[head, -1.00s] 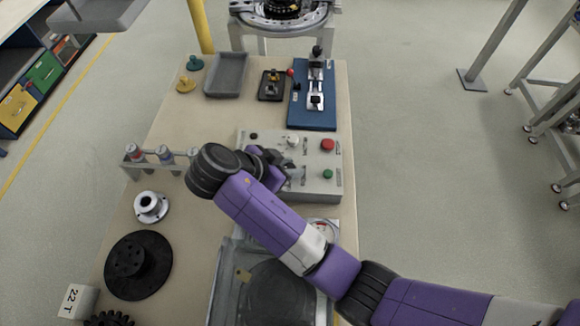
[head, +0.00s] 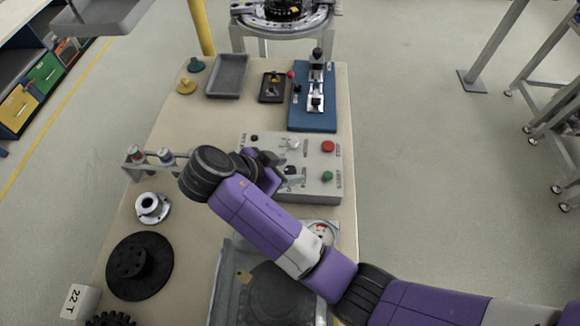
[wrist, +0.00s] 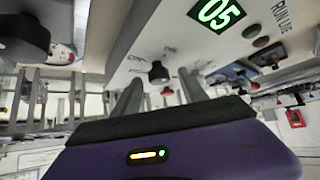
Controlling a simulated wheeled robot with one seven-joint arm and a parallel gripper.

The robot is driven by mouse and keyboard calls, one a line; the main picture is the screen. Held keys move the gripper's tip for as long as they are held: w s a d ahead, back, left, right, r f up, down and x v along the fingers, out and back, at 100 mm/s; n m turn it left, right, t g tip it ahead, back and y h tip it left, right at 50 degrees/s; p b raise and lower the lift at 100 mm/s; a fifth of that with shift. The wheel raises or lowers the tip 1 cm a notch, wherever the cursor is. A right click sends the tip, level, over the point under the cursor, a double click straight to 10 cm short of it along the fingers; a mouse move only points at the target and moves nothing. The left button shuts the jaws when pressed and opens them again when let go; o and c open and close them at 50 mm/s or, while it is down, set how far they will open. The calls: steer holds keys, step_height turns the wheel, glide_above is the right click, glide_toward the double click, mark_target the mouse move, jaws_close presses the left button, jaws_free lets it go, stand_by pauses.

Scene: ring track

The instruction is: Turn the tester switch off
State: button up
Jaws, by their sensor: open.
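The tester appears to be the pale grey control box (head: 318,163) in the middle of the bench in the head view. It carries a red button (head: 328,147), a green button (head: 327,176) and a whitish knob (head: 293,144). My gripper (head: 284,171) is open over the left part of the box and hides some of its face. In the wrist view, a black knob (wrist: 158,72) on a pale panel shows between the fingertips of my gripper (wrist: 160,79), with no clear contact. A green display reading 05 (wrist: 219,13) sits to its right. I cannot tell the switch's position.
A blue fixture (head: 313,110) and a grey tray (head: 228,76) stand behind the box. Open floor is to the right of the bench.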

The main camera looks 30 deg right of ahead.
mark_target(291, 169)
steer(key=p+v, duration=0.2)
steer(key=v, duration=0.2)
steer(key=shift+d+r, duration=0.1)
steer(key=shift+p+v, duration=1)
steer(key=shift+v, duration=0.1)
